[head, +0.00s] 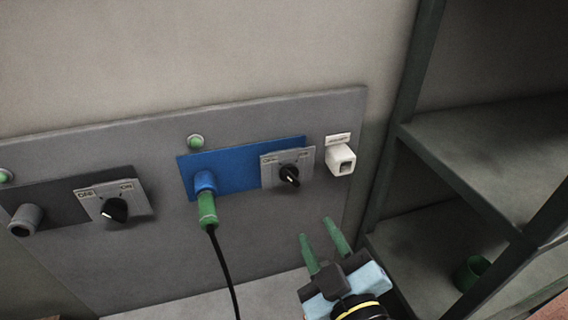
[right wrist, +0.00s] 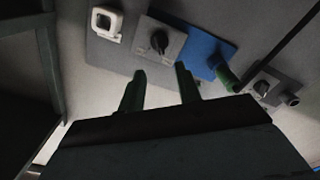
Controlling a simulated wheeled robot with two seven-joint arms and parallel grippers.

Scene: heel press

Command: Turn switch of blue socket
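The blue socket (head: 230,163) is on the grey wall panel, with a green plug (head: 207,208) in it and a black cable hanging down. Its black rotary switch (head: 289,175) sits on a light plate marked OFF and ON, at the right end of the blue plate. In the right wrist view the switch (right wrist: 159,41) is at the top, above and between the fingers. My right gripper (head: 325,238) has green fingers, open and empty, below and right of the switch and apart from it. My left gripper is not in view.
A second, dark socket (head: 26,219) with its own black switch (head: 114,210) is at the left. A white box (head: 341,159) is right of the blue socket. A metal shelf (head: 470,155) with a green cup (head: 472,272) stands at the right.

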